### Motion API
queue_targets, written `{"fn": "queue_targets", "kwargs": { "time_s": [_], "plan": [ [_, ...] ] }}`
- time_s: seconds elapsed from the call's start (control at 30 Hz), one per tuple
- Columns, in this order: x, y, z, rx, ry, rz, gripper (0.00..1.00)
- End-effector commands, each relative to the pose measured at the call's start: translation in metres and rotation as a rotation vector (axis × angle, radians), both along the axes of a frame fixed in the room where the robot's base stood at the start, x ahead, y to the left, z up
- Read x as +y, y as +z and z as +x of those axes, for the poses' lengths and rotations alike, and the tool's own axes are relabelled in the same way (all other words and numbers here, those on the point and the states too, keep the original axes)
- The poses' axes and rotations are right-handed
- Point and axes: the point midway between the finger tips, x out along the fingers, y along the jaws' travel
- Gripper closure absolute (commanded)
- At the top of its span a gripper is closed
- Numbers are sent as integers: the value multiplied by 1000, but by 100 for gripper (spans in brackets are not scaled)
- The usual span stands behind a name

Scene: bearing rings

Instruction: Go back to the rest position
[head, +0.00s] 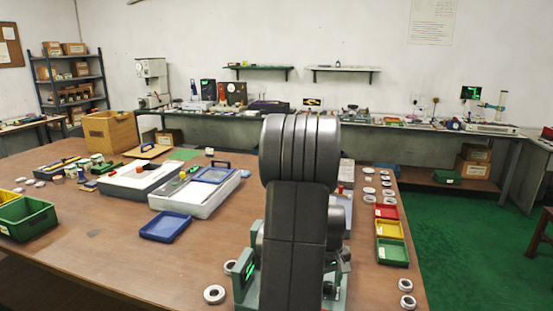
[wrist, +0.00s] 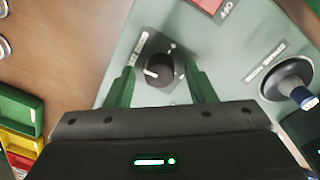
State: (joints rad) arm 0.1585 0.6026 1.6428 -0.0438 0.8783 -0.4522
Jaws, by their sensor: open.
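My gripper (wrist: 162,76) is open in the wrist view, its two green fingers apart. Between and just beyond the fingertips is a dark round knob (wrist: 160,68) with a white mark, on a grey-green panel (wrist: 215,45). I see no clear contact between fingers and knob. In the head view my arm stands upright in the middle and hides the gripper. Parts of a grey-green device (head: 243,272) with a green display show on both sides of the arm.
Bearing rings (head: 214,294) lie on the wooden table (head: 130,240), more along its right side. Red, yellow and green trays (head: 392,252) stand right of the arm. Left are a blue tray (head: 166,227), grey boxes (head: 190,198) and a green bin (head: 28,220).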

Motion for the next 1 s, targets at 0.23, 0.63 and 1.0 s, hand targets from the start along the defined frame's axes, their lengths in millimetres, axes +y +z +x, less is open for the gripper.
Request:
{"fn": "queue_targets", "kwargs": {
  "time_s": [0.23,0.63,1.0],
  "plan": [
    [0,0,-1,2,199,0,50],
    [1,37,-1,-5,383,-3,50],
    [3,108,-2,-3,381,-1,50]
  ]
}}
